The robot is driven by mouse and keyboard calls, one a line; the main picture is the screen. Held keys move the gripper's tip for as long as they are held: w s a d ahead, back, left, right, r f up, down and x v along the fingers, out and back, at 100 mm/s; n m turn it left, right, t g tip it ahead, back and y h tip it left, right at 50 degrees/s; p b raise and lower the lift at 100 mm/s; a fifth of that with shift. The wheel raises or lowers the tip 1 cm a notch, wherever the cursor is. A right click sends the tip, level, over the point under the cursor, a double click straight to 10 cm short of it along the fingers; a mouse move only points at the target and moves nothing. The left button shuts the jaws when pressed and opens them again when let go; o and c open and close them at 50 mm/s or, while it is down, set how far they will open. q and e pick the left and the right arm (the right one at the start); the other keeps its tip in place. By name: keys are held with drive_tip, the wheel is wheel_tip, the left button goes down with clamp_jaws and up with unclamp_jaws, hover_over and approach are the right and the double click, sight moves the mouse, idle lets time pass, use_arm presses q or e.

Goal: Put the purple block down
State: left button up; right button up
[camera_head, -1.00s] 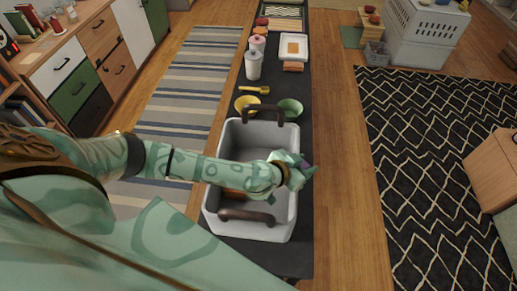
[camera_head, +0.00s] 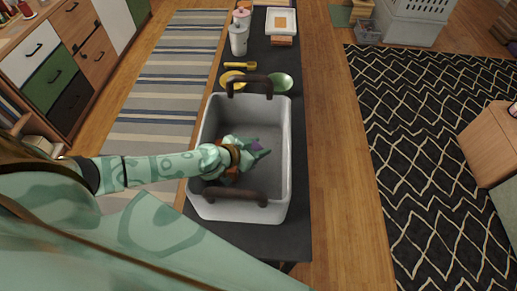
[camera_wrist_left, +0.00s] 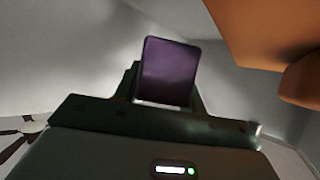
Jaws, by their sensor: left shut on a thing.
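The purple block (camera_head: 256,146) shows as a small patch at the fingers of my left gripper (camera_head: 260,151) in the head view. In the left wrist view the purple block (camera_wrist_left: 169,72) stands between the dark fingers, and the gripper is shut on it. The gripper is inside the light grey basket (camera_head: 288,180), in the head view above its floor or low in it. I cannot tell whether the block touches the basket floor. My right gripper is in neither view.
The basket has two brown handles (camera_head: 249,84) and stands on a dark narrow counter (camera_head: 303,215). An orange-brown thing (camera_wrist_left: 265,30) is close by in the left wrist view. Yellow (camera_head: 232,79) and green (camera_head: 281,82) bowls stand behind the basket.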

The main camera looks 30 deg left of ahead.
use_arm(q)
drive_tip(key=shift+f, duration=0.1)
drive_tip(key=shift+f, duration=0.55)
drive_tip(key=o, duration=1)
drive_tip(key=shift+c, duration=0.2)
drive_tip(key=shift+r, duration=0.2)
drive_tip(key=p+v, duration=0.2)
drive_tip(key=v, duration=0.6)
drive_tip(key=shift+w+r, duration=0.2)
drive_tip(key=shift+r, duration=0.1)
